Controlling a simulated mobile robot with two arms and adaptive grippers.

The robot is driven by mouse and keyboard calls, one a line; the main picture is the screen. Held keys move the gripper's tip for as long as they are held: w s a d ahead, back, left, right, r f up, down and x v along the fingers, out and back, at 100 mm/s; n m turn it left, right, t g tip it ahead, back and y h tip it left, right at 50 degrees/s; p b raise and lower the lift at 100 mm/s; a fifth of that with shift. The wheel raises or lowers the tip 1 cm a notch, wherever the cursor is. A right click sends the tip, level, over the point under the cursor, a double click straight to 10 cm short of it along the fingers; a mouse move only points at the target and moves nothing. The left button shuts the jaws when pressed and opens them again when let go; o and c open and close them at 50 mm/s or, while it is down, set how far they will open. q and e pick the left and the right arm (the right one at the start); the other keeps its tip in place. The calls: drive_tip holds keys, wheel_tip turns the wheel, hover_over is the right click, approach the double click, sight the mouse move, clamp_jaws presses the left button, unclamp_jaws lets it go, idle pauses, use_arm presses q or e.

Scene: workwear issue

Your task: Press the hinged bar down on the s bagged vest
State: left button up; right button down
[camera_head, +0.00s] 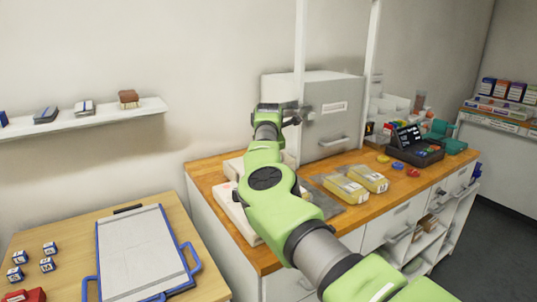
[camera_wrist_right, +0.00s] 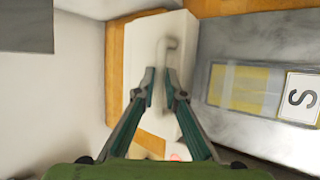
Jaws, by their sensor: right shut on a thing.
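My right gripper (camera_wrist_right: 160,78) has its fingertips close together on a slim pale bar (camera_wrist_right: 163,54) of a white sealer (camera_wrist_right: 140,45). The bar stands out with a hooked end; its angle is hard to tell. The S bagged vest (camera_wrist_right: 237,86), yellow in a clear grey bag with an S label, lies right of the sealer in the wrist view. Whether its bag edge is under the bar cannot be told. In the head view my right gripper (camera_head: 290,115) is above the sealer (camera_head: 239,213), which my arm largely covers. My left gripper is out of view.
Two yellow bagged items (camera_head: 346,189) (camera_head: 369,178) lie on the wooden counter (camera_head: 393,192). A grey cabinet (camera_head: 335,120) stands behind. A dark tray with a screen (camera_head: 412,140) is farther right. A clipboard-like board (camera_head: 140,258) lies on the left table.

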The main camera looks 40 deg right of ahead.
drive_tip(key=shift+s+a+f+g, duration=0.15)
drive_tip(key=shift+s+f, duration=0.1)
drive_tip(key=shift+f, duration=0.4)
drive_tip(key=shift+s+f+g, duration=0.15)
drive_tip(key=shift+s+f, duration=0.1)
drive_tip(key=shift+f, duration=0.4)
drive_tip(key=c, duration=2.4)
unclamp_jaws()
drive_tip(key=shift+o, duration=0.2)
drive_tip(key=shift+s+r, duration=0.1)
drive_tip(key=shift+s, duration=0.1)
drive_tip(key=shift+r, duration=0.2)
drive_tip(key=v, duration=1.2)
drive_tip(key=shift+r, duration=0.4)
drive_tip(key=shift+w, duration=0.15)
